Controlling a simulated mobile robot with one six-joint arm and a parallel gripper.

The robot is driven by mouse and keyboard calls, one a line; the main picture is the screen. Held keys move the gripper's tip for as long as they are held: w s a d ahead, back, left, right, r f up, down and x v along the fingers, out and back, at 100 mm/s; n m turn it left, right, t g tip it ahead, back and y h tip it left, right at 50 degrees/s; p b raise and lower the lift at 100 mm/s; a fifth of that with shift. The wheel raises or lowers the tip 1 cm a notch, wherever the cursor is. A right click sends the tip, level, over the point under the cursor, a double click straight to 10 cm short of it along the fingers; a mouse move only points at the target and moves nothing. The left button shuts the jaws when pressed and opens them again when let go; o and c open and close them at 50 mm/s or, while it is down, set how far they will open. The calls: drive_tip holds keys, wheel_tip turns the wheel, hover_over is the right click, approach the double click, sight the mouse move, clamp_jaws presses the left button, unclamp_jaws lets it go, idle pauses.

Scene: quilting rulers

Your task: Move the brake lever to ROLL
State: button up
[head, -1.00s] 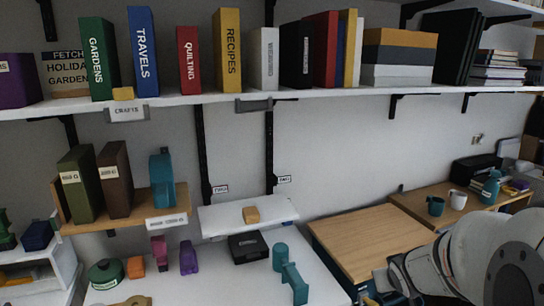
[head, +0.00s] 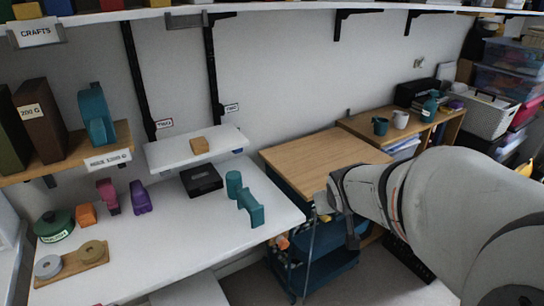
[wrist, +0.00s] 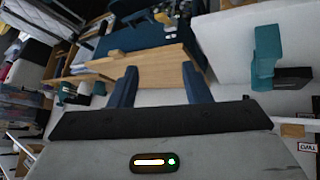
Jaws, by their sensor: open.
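A teal cart (head: 318,270) with a wooden top (head: 318,160) stands right of the white table. It also shows in the wrist view as a wooden top (wrist: 150,70) with a teal body (wrist: 150,32). I cannot make out a brake lever or a ROLL marking in either view. My gripper (wrist: 160,72) is open with nothing between its two blue fingers, which point towards the wooden top. In the head view my arm reaches in from the right beside the cart, hiding part of its right side.
A white table (head: 180,240) holds a teal handled object (head: 250,207), a black box (head: 201,180) and several coloured pieces. A small white shelf (head: 165,155) hangs above it. A wooden desk (head: 440,130) with mugs stands behind. Some floor (head: 395,285) is clear below my arm.

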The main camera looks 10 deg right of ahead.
drive_tip(key=w+d+f+n+t+y+b, duration=0.1)
drive_tip(key=w+d+f+n+t+b, duration=0.1)
drive_tip(key=w+d+f+t+b, duration=0.6)
drive_tip(key=n+t+y+b, duration=0.1)
drive_tip(key=n+y+b, duration=0.2)
drive_tip(key=y+b, duration=0.65)
approach(329, 220)
drive_tip(key=w+a+h+b, duration=0.2)
drive_tip(key=w, duration=0.1)
drive_tip(key=shift+y, duration=0.25)
drive_tip(key=x, duration=0.2)
drive_tip(key=b+x, duration=0.1)
drive_tip(key=x, duration=0.4)
drive_tip(key=shift+w+a+r+b, duration=0.1)
drive_tip(key=shift+w+r+b, duration=0.05)
drive_tip(key=shift+r+b, duration=0.15)
drive_tip(key=shift+c, duration=0.5)
